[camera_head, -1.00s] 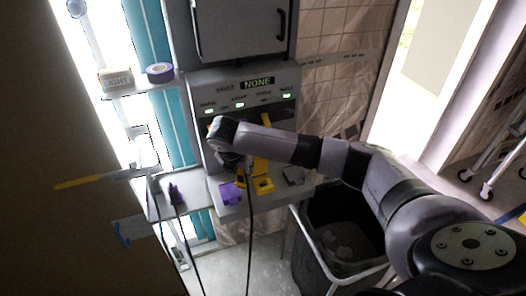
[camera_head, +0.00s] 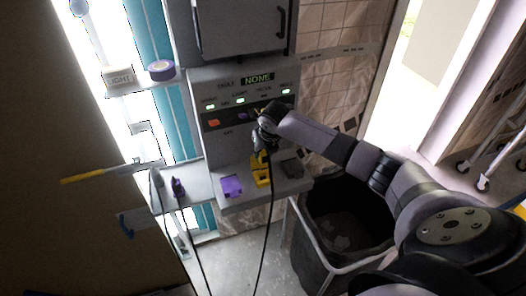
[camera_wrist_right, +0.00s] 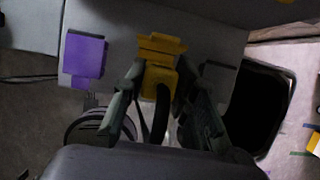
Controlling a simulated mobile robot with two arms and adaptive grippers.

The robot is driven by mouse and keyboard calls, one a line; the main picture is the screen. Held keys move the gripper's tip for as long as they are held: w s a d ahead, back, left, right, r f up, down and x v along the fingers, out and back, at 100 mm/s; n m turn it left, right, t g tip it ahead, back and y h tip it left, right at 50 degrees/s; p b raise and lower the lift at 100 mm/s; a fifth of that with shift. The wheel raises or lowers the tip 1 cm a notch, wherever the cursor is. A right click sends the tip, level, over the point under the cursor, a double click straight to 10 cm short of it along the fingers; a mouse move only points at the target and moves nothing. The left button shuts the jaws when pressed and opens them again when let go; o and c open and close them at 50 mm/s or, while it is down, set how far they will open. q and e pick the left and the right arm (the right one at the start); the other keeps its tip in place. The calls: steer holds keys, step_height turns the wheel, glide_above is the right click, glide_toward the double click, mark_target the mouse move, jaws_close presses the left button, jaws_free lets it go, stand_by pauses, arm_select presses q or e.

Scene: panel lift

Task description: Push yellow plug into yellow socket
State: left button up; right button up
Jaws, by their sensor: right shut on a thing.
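My right gripper (camera_head: 263,153) is above the grey ledge at the front of the panel. It is shut on the yellow plug (camera_wrist_right: 158,82), whose dark cable hangs down past the ledge. The yellow socket (camera_head: 262,180) is on the ledge, directly below the gripper; in the right wrist view the yellow socket (camera_wrist_right: 161,43) shows just beyond the plug. The two overlap in both views, so I cannot tell whether the plug touches the socket or is partly in it. My left gripper is not in view.
A purple socket (camera_head: 231,187) sits left of the yellow one, a dark grey socket (camera_head: 291,169) right of it. A black bin (camera_head: 345,215) is below right. The panel display (camera_head: 257,79) reads NONE.

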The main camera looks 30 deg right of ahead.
mark_target(263, 165)
steer(key=shift+f, duration=0.1)
step_height(263, 165, down, 6)
steer(key=b, duration=0.5)
steer(key=shift+r+b, duration=0.2)
steer(key=shift+b, duration=0.15)
steer(key=shift+p, duration=0.95)
stand_by(1.5)
steer(key=shift+f+b, duration=0.35)
steer(key=shift+f, duration=0.2)
stand_by(0.3)
steer(key=o, duration=1.1)
steer(key=shift+o, duration=0.3)
steer(key=shift+r, duration=0.1)
